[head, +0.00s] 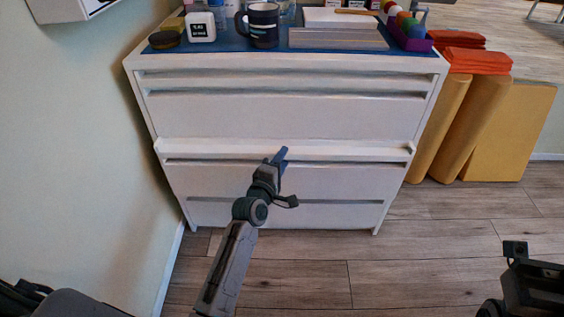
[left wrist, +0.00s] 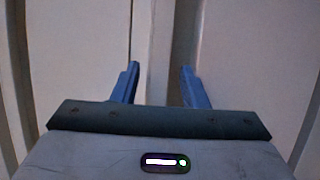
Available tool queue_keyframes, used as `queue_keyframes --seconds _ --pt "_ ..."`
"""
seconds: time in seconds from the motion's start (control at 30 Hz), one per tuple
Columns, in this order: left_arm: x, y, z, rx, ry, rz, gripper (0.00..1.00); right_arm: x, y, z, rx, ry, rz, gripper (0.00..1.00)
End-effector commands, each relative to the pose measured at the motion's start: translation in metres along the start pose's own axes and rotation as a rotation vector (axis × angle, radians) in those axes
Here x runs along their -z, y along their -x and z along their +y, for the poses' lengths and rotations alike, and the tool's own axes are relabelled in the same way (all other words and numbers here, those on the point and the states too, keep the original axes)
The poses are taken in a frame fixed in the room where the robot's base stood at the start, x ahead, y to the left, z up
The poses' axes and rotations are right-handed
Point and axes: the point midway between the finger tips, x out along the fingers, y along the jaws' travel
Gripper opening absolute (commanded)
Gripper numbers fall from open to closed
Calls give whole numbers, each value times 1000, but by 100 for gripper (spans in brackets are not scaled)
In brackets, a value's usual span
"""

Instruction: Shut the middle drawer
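The white drawer unit (head: 152,110) stands against the wall in the head view. Its middle drawer (head: 215,180) sticks out a little from the unit, with its top edge showing as a pale ledge below the top drawer (head: 280,118). The bottom drawer (head: 335,215) looks flush. My left gripper (head: 281,155) is in front of the middle drawer near its top edge; I cannot tell whether it touches. In the left wrist view its two blue fingers (left wrist: 160,75) are apart with nothing between them, facing the pale drawer fronts.
On top of the unit are a dark mug (head: 263,25), a white container (head: 201,27), a grey box (head: 335,38) and a purple rack (head: 412,38). Yellow rolls (head: 440,125) and folded orange cloths (head: 478,60) are at the right. The wooden floor (head: 400,260) in front is clear.

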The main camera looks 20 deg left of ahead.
Motion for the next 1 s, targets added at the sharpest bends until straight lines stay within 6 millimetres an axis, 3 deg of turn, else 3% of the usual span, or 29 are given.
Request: queue_keyframes --seconds 0.27,0.47,0.5,0.73,1.0 --pt "0 -2 0 1 0 0 40 0 0 0 0 0 0 0" --pt "0 -1 0 1 0 0 3 0 0 0 -1 0 2 0" --pt "0 -1 -1 2 0 0 0 0 0 0 -1 0 2 0" --pt "2 -6 -2 4 -1 -1 0 0 -1 0 -4 0 4 0" --pt "13 -34 -2 4 0 -1 0 0 -2 0 -4 0 4 0"
